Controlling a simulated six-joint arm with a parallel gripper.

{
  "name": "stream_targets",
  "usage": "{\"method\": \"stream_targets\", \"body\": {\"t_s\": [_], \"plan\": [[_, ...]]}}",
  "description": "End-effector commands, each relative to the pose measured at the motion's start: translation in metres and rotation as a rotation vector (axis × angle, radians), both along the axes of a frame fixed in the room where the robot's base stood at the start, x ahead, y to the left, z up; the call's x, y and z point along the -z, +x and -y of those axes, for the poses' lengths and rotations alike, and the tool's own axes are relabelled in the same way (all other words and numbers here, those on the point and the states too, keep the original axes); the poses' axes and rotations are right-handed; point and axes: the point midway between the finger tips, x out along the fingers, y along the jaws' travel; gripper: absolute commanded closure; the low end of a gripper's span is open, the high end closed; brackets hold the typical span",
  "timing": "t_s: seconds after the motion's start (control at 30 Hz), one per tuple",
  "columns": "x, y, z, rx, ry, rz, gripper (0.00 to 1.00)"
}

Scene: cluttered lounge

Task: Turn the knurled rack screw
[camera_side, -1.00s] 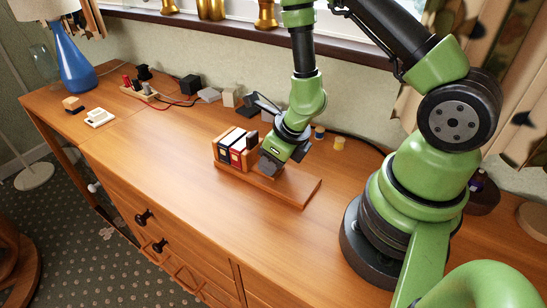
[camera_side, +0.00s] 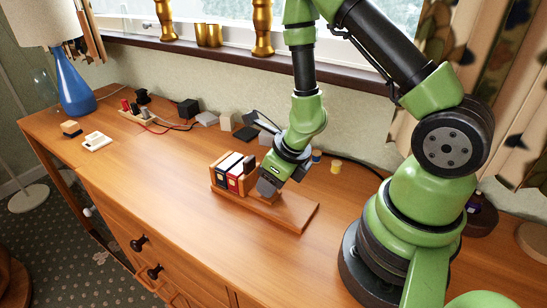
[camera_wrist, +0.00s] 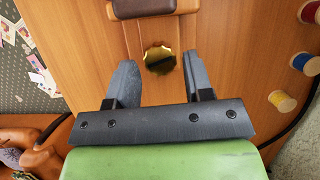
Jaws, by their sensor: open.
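The knurled rack screw (camera_wrist: 159,60) is a brass, scalloped disc with a dark slot across it, seen from above in the wrist view. My gripper (camera_wrist: 158,66) is open, with one dark finger on each side of the screw and visible gaps between. The small wooden book rack (camera_side: 292,212) stands on the sideboard, holding several upright books (camera_side: 232,170) at its left end. In the side view my gripper (camera_side: 268,184) points down over the rack beside the books and hides the screw.
Thread spools (camera_wrist: 282,101) lie to the right in the wrist view, near a dark cable. A blue lamp (camera_side: 72,82), a white switch (camera_side: 96,141) and small blocks stand along the sideboard (camera_side: 150,185). The wood in front of the rack is clear.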

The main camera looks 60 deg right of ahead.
Motion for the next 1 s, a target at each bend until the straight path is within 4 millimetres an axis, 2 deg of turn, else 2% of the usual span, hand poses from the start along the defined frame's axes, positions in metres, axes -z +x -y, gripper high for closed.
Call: {"method": "stream_targets", "body": {"t_s": [0.3,0.5,0.7,1.0], "plan": [[-0.05,-0.003,0.0,-0.002,0.0,0.01,0.53],[-0.072,-0.004,0.0,-0.002,0.003,0.007,0.53],[-0.082,-0.005,0.0,0.0,0.0,0.003,0.53],[-0.082,-0.005,0.001,0.0,-0.001,0.001,0.53]]}}
